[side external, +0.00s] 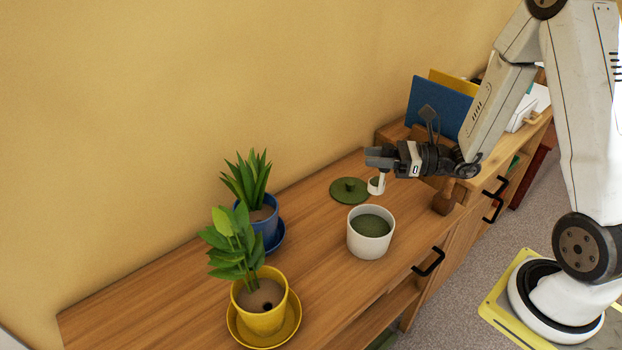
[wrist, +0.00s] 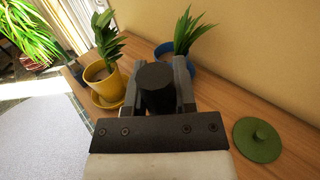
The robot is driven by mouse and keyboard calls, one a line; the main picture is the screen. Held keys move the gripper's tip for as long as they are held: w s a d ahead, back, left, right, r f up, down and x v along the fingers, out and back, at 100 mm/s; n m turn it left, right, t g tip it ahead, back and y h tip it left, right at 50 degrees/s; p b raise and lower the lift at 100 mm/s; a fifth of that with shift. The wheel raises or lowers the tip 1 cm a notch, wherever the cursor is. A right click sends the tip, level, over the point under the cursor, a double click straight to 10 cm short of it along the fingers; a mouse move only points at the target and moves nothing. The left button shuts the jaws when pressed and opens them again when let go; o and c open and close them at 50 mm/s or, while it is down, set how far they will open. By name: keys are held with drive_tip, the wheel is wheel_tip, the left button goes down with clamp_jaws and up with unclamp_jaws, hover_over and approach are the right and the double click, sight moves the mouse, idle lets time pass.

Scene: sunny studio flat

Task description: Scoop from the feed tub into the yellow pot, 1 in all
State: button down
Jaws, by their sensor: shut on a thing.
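My gripper (side external: 377,158) is shut on a scoop, whose small white cup (side external: 376,186) hangs below the fingers. In the wrist view the dark round top of the scoop's handle (wrist: 157,76) sits between the fingertips. I cannot tell what the cup holds. The white feed tub (side external: 357,243), filled with green feed, stands open on the wooden cabinet, in front of and below my gripper. The yellow pot (side external: 262,318) holds a leafy plant and soil with a dark spot, and stands on a yellow saucer at the near left. The pot also shows in the wrist view (wrist: 104,88).
A blue pot (side external: 265,230) with a spiky plant stands behind the yellow pot. A green knobbed lid (side external: 349,191) lies beside the scoop. Blue and yellow folders (side external: 439,105) stand at the back right. Bare wood separates tub and pots.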

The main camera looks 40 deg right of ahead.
sight(373, 179)
wheel_tip(373, 179, down, 6)
drive_tip(key=shift+f, duration=0.1)
drive_tip(key=shift+r, duration=3.15)
wheel_tip(373, 179, down, 6)
drive_tip(key=shift+f, duration=0.1)
drive_tip(key=shift+r, duration=0.2)
drive_tip(key=shift+r, duration=1.85)
